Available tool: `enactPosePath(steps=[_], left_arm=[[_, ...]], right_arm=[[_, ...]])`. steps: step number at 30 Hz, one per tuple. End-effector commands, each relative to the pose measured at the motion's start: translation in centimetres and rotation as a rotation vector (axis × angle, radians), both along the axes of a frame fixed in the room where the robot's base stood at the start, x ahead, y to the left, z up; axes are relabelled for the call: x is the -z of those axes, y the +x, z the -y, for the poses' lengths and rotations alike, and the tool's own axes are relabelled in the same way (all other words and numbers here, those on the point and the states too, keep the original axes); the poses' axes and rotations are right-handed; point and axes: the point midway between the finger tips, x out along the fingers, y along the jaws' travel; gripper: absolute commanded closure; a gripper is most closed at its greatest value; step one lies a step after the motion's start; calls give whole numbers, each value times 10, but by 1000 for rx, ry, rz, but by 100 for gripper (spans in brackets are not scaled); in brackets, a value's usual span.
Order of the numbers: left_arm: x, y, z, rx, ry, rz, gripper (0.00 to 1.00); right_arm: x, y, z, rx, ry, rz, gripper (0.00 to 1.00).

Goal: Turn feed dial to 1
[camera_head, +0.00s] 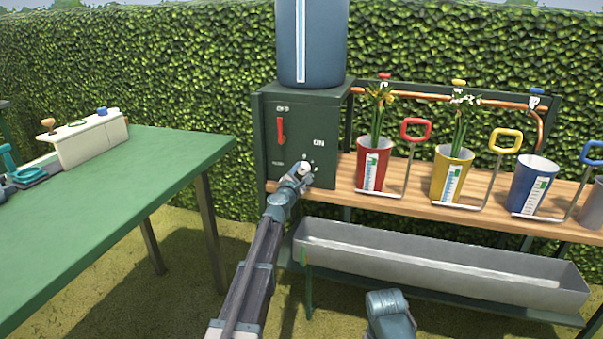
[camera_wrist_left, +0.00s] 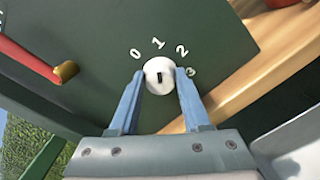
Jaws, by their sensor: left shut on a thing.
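The feed dial is a small white round knob on the front of the dark green box (camera_head: 265,140). In the left wrist view the dial (camera_wrist_left: 159,70) has a short dark line on its face, running roughly up and down. The numbers 0, 1, 2 and 3 curve around it, with the 1 straight above the knob and in line with the mark. My left gripper (camera_head: 304,174) is at the lower right of the box front. Its two blue fingers (camera_wrist_left: 159,78) are shut on the dial from both sides. My right gripper's fingers do not show.
A red lever (camera_head: 281,131) is on the same box front, left of the dial. A wooden shelf (camera_head: 335,181) bears red, yellow and blue pots. A grey trough (camera_head: 440,268) lies below it. A green table (camera_head: 130,185) stands at the left.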

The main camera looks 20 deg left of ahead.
Motion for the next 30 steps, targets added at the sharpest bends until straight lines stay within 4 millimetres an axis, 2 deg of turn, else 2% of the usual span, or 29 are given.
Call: enactPosePath(steps=[1, 17, 18, 21, 22, 30], left_arm=[[-1, 7, -1, -2, 7, 1, 100], [-1, 8, -2, -3, 26, 1, 100], [-1, 8, -2, -3, 26, 1, 46], [-1, 8, -2, -4, 25, 1, 28], [-1, 8, -2, -4, 26, 2, 24], [0, 8, 1, 1, 27, 1, 24]], right_arm=[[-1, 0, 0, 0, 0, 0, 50], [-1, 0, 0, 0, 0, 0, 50], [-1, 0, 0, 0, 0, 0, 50], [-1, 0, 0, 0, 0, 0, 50], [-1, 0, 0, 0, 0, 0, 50], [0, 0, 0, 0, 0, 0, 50]])
